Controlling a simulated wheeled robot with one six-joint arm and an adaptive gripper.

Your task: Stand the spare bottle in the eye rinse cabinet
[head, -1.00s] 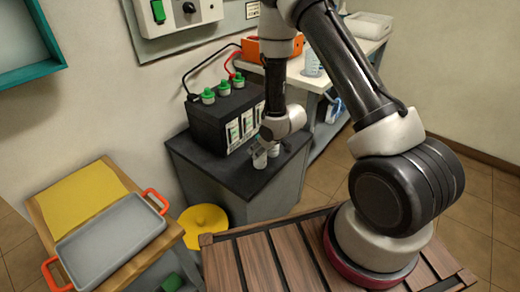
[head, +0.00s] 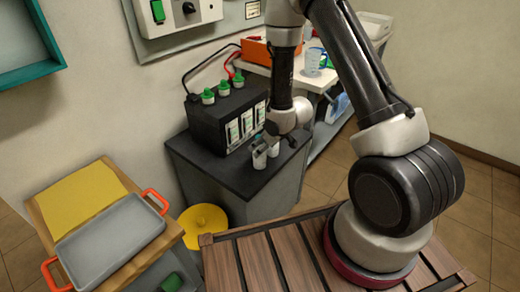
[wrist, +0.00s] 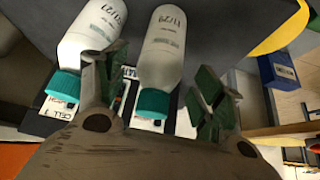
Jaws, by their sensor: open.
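Two white bottles with teal caps stand close together on the dark bench top. In the wrist view one bottle (wrist: 165,48) is marked 11/29 and lies between my finger pads; contact cannot be told. The other bottle (wrist: 92,35), its date partly cut off, is just left of the left finger. In the head view they show small, as a left bottle (head: 259,159) and a right bottle (head: 273,150). My gripper (head: 270,143) is open beside them; its green-padded fingers (wrist: 163,92) also show in the wrist view. A teal-edged wall cabinet (head: 62,47) is partly in view at upper left.
A black battery (head: 208,128) with green caps and cables stands behind the bottles. A grey tray (head: 108,240) with orange handles lies on a wooden stand at left. A yellow lidded bin (head: 203,222) is on the floor. A white bench (head: 318,82) holds a clear beaker (head: 312,62).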

